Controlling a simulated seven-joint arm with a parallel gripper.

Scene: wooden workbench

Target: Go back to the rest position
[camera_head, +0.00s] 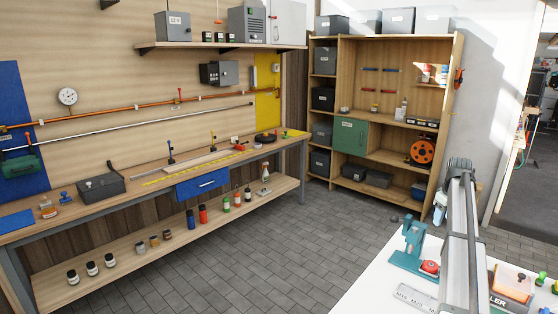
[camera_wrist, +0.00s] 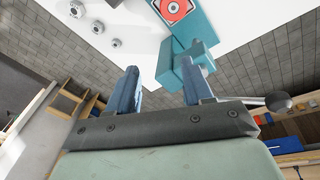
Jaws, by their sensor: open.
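My gripper (camera_wrist: 158,76) shows in the wrist view with its two blue-grey fingers apart and nothing held between them. I cannot tell the exact gap between the fingers and the vise. My gripper is hard to make out there beside the tall grey shape in front.
An orange-red box (camera_head: 512,281) is further right. A long wooden workbench (camera_head: 130,190) lines the left wall and a shelf unit (camera_head: 396,190) stands behind. The grey floor (camera_head: 270,255) between is clear.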

